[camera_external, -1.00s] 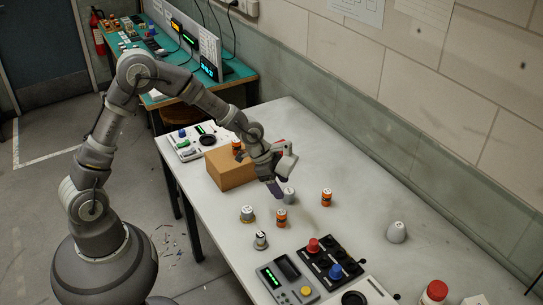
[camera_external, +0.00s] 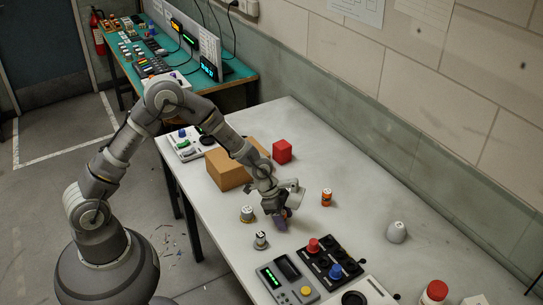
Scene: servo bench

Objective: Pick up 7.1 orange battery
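My gripper (camera_external: 281,218) is low over the table, pointing down at the spot of an orange battery (camera_external: 289,212). Only a sliver of that battery shows beside the fingers, so I cannot tell whether they are open or shut on it. Another orange battery (camera_external: 326,197) stands upright on the table to the right, apart from my gripper. The labels on the batteries are too small to read. The top of the cardboard box (camera_external: 225,172) is partly hidden by my arm, and no battery shows on it.
A red cube (camera_external: 282,151) sits behind the box. Small pale-topped cylinders (camera_external: 247,214) and (camera_external: 261,240) stand left of my gripper. A control panel (camera_external: 287,279) and a black button board (camera_external: 331,262) lie in front. A grey dome (camera_external: 396,232) stands at right.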

